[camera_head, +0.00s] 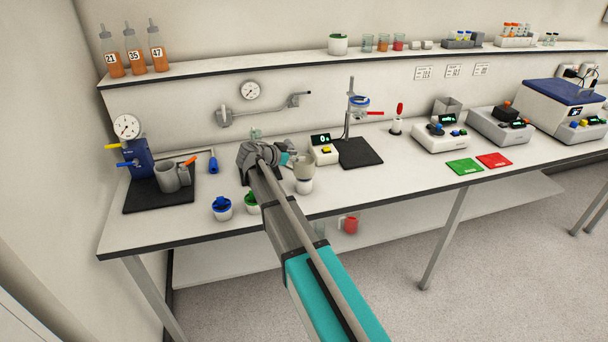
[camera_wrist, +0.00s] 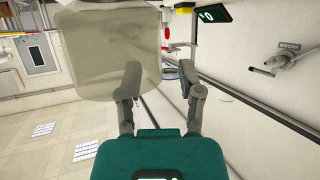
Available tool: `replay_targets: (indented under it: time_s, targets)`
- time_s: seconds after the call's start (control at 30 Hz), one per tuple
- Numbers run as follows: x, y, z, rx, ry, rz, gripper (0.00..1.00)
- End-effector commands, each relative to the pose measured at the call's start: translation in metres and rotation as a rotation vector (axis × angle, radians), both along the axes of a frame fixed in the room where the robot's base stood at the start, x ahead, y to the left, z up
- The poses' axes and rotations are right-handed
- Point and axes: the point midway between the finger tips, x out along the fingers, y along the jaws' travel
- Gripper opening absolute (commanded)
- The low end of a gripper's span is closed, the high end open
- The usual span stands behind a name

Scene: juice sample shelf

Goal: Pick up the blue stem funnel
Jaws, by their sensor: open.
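A blue-rimmed funnel-like piece (camera_head: 359,101) hangs on the upright stand at the back of the bench. I take it for the blue stem funnel, but its stem is not clear. A blue ring shape also shows small in the wrist view (camera_wrist: 171,75), between my fingers and beyond them. My gripper (camera_wrist: 162,80) is open, with nothing between its fingers. In the head view, my wrist hides most of it near the beige cup. A large translucent beige cup (camera_wrist: 108,55) fills the upper left of the wrist view, close to the left finger.
The beige cup (camera_head: 304,168) stands right of my wrist. White pots with a blue top (camera_head: 222,208) and a green top (camera_head: 252,203) stand at the bench front. A black mat (camera_head: 358,153) lies below the stand, beside a small display scale (camera_head: 323,152). A shelf (camera_head: 290,62) runs above.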

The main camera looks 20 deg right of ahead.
Motion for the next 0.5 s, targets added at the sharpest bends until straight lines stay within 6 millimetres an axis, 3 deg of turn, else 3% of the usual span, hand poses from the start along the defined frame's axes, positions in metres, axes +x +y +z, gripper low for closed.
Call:
replay_targets:
  time_s: [0.17,0.43,0.5]
  targets:
    - [-0.0001,0.0001,-0.0001,0.0,0.0,0.0,0.48]
    - [-0.0001,0.0001,-0.0001,0.0,0.0,0.0,0.01]
    - [-0.0001,0.0001,-0.0001,0.0,0.0,0.0,0.0]
